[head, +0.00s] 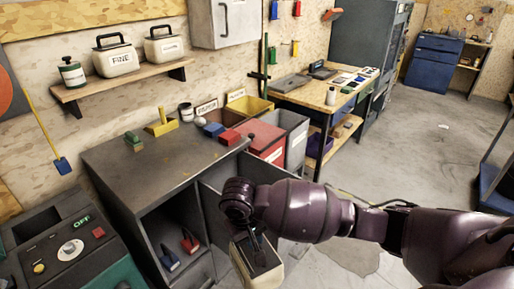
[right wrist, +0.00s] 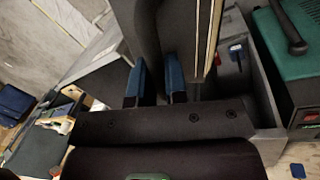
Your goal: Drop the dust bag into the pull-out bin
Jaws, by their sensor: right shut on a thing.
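I cannot tell whether this is part of the bin or the dust bag. No dust bag can be made out for certain elsewhere. My left gripper is out of view.
The grey cabinet (head: 165,165) carries a green-topped block and a yellow holder; its open shelf holds a blue and a red tool. A red bin (head: 262,138) stands behind. A control console (head: 65,245) is at left.

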